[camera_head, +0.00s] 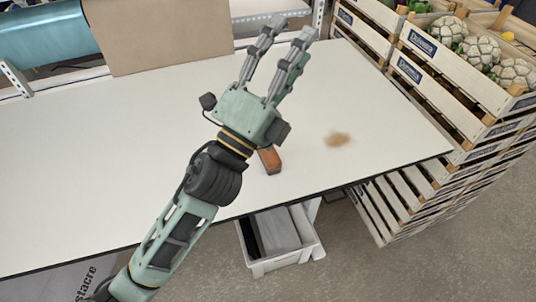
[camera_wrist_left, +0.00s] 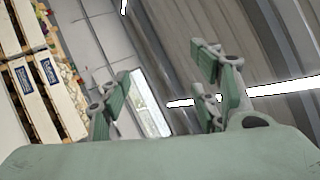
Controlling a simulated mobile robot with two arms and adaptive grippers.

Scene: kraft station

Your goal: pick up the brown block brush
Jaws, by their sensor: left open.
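The brown block brush (camera_head: 270,160) lies on the white table (camera_head: 100,170) near its front edge. Its far part is hidden behind my left gripper. My left gripper (camera_head: 284,36) is open and empty, with its fingers spread and pointing toward the back of the table. It appears raised above the table. In the left wrist view the open fingers (camera_wrist_left: 160,98) have nothing between them, and the brush is not in that view. My right gripper is not in view.
A brown smudge (camera_head: 337,139) marks the table to the right. Wooden crates (camera_head: 440,62) with vegetables stand along the right side. A cardboard sheet (camera_head: 165,35) and a blue roll (camera_head: 45,35) are at the back. A bin (camera_head: 278,240) stands below the front edge. The table's left part is clear.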

